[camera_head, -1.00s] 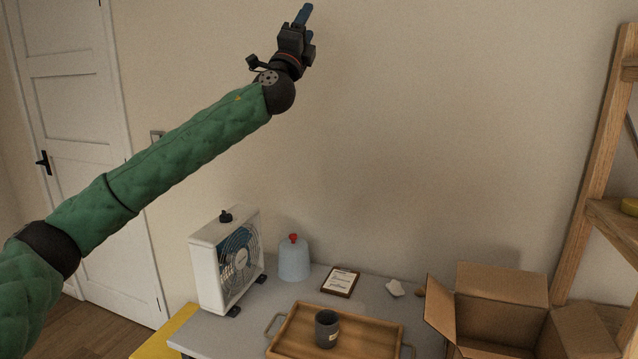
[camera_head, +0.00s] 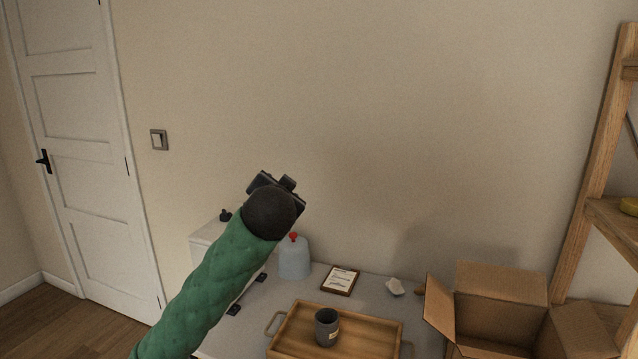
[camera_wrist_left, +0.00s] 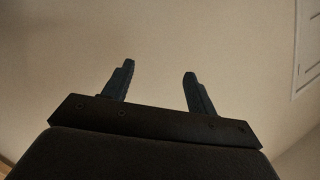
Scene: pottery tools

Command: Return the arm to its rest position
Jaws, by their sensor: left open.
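My left arm, in a green padded sleeve, comes in from the lower left in the head view and reaches up over the table's left side. Its gripper (camera_head: 277,187) is mostly hidden behind the dark wrist joint. In the left wrist view the left gripper (camera_wrist_left: 158,85) is open, its two dark blue fingers apart with only bare wall between and beyond them. It holds nothing. My right gripper is not in view.
A wooden shelf (camera_head: 598,170) stands right.

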